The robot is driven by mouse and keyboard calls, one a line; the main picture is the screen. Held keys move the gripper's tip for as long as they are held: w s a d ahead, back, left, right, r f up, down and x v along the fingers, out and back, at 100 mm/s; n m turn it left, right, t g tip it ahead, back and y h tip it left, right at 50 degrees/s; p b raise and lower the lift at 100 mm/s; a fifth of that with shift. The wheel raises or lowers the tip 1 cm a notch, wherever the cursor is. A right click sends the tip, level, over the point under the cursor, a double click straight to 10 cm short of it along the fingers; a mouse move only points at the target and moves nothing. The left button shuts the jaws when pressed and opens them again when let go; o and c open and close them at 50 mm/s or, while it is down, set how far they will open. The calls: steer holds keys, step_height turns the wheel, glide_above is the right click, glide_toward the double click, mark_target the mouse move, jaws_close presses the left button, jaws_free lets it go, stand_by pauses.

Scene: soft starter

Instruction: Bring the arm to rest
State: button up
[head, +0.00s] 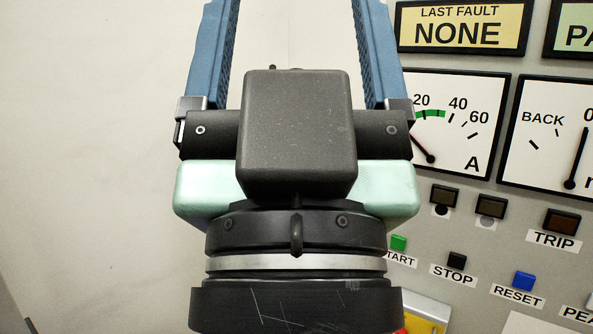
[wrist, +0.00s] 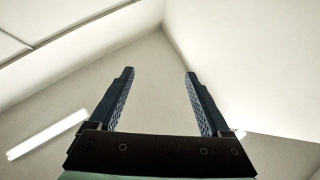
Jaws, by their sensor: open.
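My gripper (wrist: 159,72) is open, with its two blue ribbed fingers wide apart and nothing between them. In the wrist view it points up towards the ceiling and a corner of the room. In the head view my gripper (head: 295,8) stands upright in the middle, close to the camera, and its fingertips are cut off by the top edge. The gripper body and wrist hide part of the panel behind.
A grey control panel (head: 455,235) fills the right side, with an ammeter (head: 456,130), a second dial (head: 540,145), a LAST FAULT display (head: 462,28), and START (head: 398,243), STOP (head: 457,261) and RESET (head: 523,281) buttons. The pale wall (head: 90,150) at left is bare.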

step_height(320, 180, up, 16)
steer(key=p, duration=1.3)
steer(key=shift+p, duration=0.4)
